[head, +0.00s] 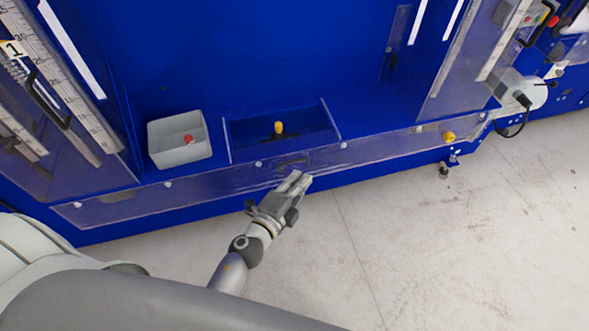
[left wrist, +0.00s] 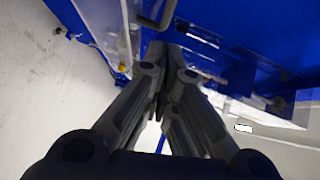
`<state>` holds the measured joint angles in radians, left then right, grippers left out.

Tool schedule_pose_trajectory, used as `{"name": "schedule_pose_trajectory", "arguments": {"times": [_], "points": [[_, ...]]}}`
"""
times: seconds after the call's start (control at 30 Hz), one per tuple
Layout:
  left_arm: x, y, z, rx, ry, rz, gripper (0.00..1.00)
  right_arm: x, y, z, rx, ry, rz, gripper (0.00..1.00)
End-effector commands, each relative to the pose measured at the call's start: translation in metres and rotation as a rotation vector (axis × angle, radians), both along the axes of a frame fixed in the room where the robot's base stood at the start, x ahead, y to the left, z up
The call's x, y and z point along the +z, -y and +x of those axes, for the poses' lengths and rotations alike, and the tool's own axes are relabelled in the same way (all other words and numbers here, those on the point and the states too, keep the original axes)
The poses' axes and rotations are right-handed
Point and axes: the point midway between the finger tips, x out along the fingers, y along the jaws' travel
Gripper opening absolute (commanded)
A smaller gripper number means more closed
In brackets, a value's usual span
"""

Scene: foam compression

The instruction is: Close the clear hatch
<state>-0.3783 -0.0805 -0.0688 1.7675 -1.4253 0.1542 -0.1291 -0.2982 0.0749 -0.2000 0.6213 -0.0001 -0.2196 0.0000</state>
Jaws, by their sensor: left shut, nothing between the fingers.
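The clear hatch (head: 225,179) is a long transparent panel along the front edge of the blue machine in the head view. It hangs along the front, below the blue ledge. A small dark handle (head: 292,161) shows near its middle; a dark bent handle also shows at the top of the left wrist view (left wrist: 157,22). My left gripper (head: 300,178) is shut and empty, with its fingertips at the panel just below the handle. I cannot tell whether they touch it. In the left wrist view its fingers (left wrist: 163,75) come together. My right gripper is not in view.
A grey bin (head: 165,155) with a red object (head: 188,139) stands on the ledge. A recessed blue compartment beside it holds a yellow knob (head: 278,127). Another yellow knob (head: 448,136) sits right on the front. The pale floor (head: 460,250) is clear.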

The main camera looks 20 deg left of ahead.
Motion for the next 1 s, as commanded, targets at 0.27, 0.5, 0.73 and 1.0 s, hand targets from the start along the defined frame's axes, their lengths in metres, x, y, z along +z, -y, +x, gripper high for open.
{"name": "schedule_pose_trajectory", "arguments": {"times": [0.27,0.5,0.73,1.0], "points": [[-0.007,-0.018,0.023,0.002,-0.001,0.004,0.0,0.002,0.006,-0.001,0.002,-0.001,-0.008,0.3],[-0.007,-0.02,0.024,0.001,-0.002,0.003,0.0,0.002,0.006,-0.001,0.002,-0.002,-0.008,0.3],[-0.007,-0.023,0.029,0.001,0.0,0.004,0.0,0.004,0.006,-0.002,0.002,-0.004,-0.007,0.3],[-0.005,-0.059,0.083,0.0,0.002,0.008,0.0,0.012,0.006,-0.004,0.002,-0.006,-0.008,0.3]]}}
